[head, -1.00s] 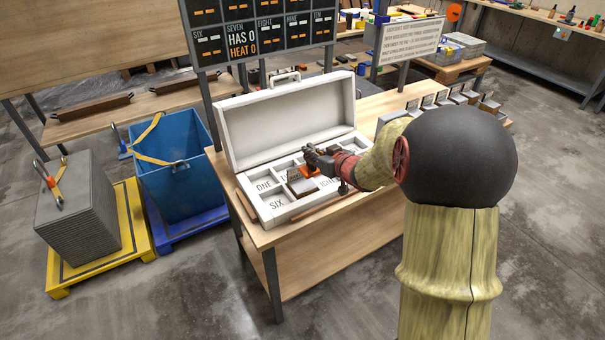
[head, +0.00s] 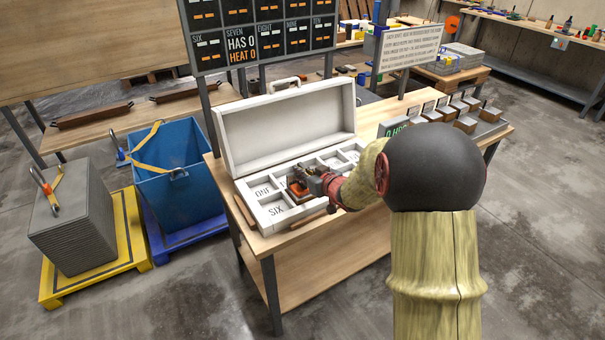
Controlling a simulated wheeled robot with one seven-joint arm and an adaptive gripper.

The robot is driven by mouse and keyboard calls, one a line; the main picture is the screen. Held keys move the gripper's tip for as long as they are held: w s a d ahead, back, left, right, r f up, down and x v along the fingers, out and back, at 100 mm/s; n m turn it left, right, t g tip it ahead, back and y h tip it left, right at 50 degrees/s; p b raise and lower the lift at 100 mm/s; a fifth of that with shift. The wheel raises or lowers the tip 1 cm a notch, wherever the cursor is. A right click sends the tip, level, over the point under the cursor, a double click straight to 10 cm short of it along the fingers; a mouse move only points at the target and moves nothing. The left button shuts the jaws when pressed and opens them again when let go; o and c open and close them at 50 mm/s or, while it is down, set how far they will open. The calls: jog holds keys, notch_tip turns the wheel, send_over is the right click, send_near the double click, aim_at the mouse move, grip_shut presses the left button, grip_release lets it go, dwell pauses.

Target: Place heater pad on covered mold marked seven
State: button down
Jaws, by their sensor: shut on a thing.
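My gripper (head: 302,184) is low over the front row of the open white case (head: 287,122). It is shut on a small orange-brown piece that looks like the heater pad (head: 297,191). The pad is inside or just above a compartment beside the one marked SIX (head: 276,211). My gripper and wrist hide part of the pad and the compartments to the right, so I cannot tell which numbered mold is under it. On the board, the SEVEN panel (head: 240,43) reads HAS 0, HEAT 0.
The case's raised lid (head: 287,115) stands behind my gripper. Several small blocks (head: 465,124) stand in a tray at the table's right end. A blue bin (head: 167,180) and a grey stack (head: 75,225) on a yellow pallet stand left. Bare floor lies front right.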

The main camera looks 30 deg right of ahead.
jog(key=c, duration=2.3)
grip_release()
jog(key=shift+f, duration=0.15)
jog(key=o, duration=0.4)
jog(key=shift+o, duration=0.3)
